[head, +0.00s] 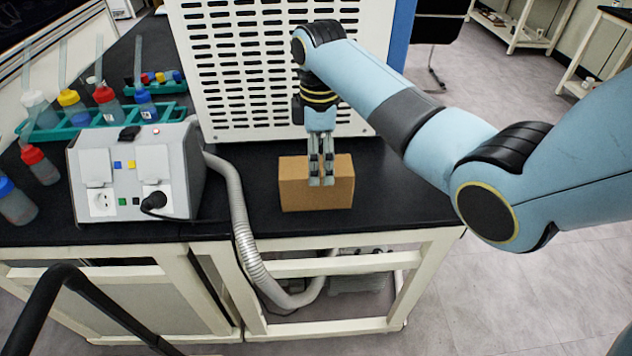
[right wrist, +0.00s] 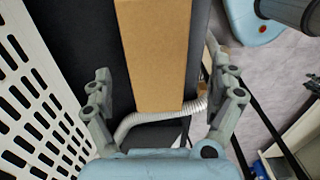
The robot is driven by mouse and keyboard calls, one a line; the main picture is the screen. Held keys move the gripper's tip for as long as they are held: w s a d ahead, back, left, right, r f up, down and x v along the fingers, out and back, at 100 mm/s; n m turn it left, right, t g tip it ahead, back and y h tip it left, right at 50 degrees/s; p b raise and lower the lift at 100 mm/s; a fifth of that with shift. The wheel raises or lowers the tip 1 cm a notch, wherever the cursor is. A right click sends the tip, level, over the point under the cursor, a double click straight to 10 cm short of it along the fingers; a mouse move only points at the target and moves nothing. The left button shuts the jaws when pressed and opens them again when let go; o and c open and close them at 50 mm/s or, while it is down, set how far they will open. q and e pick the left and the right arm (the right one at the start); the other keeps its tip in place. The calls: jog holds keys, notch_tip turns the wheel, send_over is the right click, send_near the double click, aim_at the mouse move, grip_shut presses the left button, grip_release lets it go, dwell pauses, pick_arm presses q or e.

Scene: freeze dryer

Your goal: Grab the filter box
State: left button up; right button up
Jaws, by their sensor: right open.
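The filter box is a plain brown cardboard box (head: 290,192) on the black bench top near its front edge, in the head view. In the right wrist view the box (right wrist: 155,55) lies between the spread fingers, with gaps on both sides. My right gripper (head: 322,182) points down over the box and hides part of its middle. In the right wrist view the right gripper (right wrist: 165,85) is open and holds nothing. I cannot tell from the frames how far down beside the box the fingertips reach. My left gripper is not in view.
A white perforated panel (head: 260,60) stands just behind the box. A grey ribbed hose (head: 240,215) runs down left of the box over the bench edge. A grey power unit (head: 135,175) and racked bottles (head: 105,100) stand farther left. Bench right of the box is clear.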

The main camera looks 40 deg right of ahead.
jog(key=f, duration=0.7)
jog(key=shift+w+a, duration=0.15)
jog(key=shift+w, duration=0.15)
jog(key=shift+c, duration=0.2)
jog(key=c, duration=1.5)
jog(key=shift+c, duration=0.2)
